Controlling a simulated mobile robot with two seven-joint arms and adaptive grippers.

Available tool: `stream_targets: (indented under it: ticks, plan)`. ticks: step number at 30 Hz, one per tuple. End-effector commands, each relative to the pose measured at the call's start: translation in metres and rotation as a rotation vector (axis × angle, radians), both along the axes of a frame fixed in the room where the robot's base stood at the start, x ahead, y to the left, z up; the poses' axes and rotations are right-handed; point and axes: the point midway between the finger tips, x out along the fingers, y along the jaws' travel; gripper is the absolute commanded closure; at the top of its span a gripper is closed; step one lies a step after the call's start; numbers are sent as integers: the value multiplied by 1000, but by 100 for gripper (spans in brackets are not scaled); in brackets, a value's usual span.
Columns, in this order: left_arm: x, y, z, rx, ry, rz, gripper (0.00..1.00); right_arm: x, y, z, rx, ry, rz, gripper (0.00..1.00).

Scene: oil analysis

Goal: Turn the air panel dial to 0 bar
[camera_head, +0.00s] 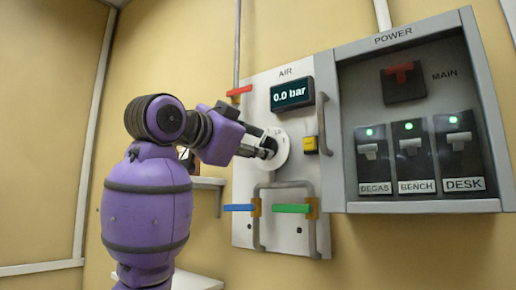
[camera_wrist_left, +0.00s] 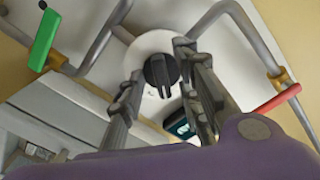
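The air panel (camera_head: 250,180) is on the wall, and its display (camera_head: 292,94) reads 0.0 bar. The dial is a white disc (camera_head: 281,158) with a black knob (camera_wrist_left: 161,72) at its middle. My left gripper (camera_head: 268,147) is at the dial in the head view and partly covers the knob. In the left wrist view its two fingers (camera_wrist_left: 155,82) are apart on either side of the knob, with a gap visible at the left finger. Contact at the right finger cannot be told. My right gripper is in neither view.
A red handle (camera_head: 239,91), a blue handle (camera_head: 240,208), a green handle (camera_head: 291,208) and a yellow part (camera_head: 311,144) surround the dial. Grey pipes run below. The power box (camera_head: 422,207) with several switches juts out at the right. A shelf (camera_head: 208,183) is behind my arm.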

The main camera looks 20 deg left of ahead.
Motion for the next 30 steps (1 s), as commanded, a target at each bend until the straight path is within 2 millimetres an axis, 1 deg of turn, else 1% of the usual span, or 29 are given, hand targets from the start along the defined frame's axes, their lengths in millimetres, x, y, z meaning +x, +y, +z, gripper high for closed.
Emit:
stream_targets:
  ticks: [3,6,11,14,18,19,30]
  plan:
    - [6,-3,1,0,-1,1,69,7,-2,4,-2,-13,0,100]
    - [8,-3,1,0,-1,2,69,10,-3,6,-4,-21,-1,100]
    - [8,-3,1,1,-1,2,69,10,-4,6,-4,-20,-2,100]
    - [8,-3,1,1,-1,2,81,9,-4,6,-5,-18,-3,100]
    - [8,-3,0,1,-1,1,99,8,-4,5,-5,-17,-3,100]
    - [8,-3,0,1,-1,1,100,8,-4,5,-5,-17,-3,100]
    - [8,-3,0,-29,10,1,100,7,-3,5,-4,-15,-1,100]
